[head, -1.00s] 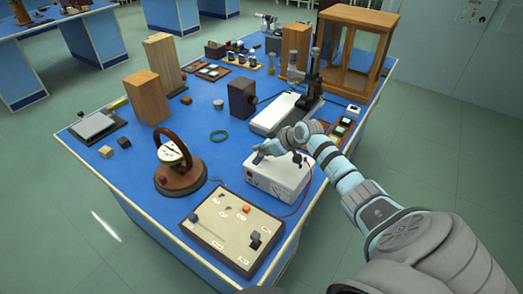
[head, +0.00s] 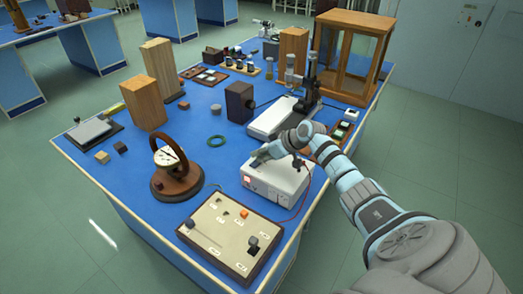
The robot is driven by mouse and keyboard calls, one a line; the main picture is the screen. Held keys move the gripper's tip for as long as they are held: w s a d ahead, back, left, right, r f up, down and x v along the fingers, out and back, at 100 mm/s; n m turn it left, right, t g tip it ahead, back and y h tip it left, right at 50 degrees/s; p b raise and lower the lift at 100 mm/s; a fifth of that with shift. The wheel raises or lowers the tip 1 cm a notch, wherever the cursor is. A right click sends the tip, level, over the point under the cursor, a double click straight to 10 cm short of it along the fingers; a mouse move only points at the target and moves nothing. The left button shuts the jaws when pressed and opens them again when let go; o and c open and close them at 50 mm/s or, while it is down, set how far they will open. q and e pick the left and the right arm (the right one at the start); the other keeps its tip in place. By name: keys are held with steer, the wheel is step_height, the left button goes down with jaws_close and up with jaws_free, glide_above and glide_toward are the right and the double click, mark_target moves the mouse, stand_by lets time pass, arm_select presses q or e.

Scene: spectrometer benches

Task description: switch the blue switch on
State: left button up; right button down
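A beige switch board (head: 215,240) with a brown rim lies at the table's near edge. It carries a dark blue-grey knob (head: 253,240) on its right, a smaller dark knob (head: 190,223) at its left and an orange piece (head: 244,213). I cannot tell which is the blue switch, nor its setting. My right gripper (head: 258,158) is low over the left top of a white instrument box (head: 285,183), behind the board. It is small and dark here; I cannot tell whether it touches the box or is open. My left gripper is not in view.
A round brown-based dial instrument (head: 178,180) stands left of the white box. A red wire (head: 303,197) hangs at the box's right. Blue tabletop is clear around the ring.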

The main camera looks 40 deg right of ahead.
steer(key=r+p, duration=0.1)
steer(key=r, duration=0.1)
steer(key=r+p, duration=0.1)
steer(key=r, duration=0.1)
steer(key=shift+d+p, duration=0.2)
steer(key=shift+p, duration=0.15)
steer(key=d+v, duration=0.1)
steer(key=v, duration=0.9)
steer(key=shift+w, duration=0.15)
steer(key=shift+a+f, duration=0.1)
steer(key=shift+a, duration=0.05)
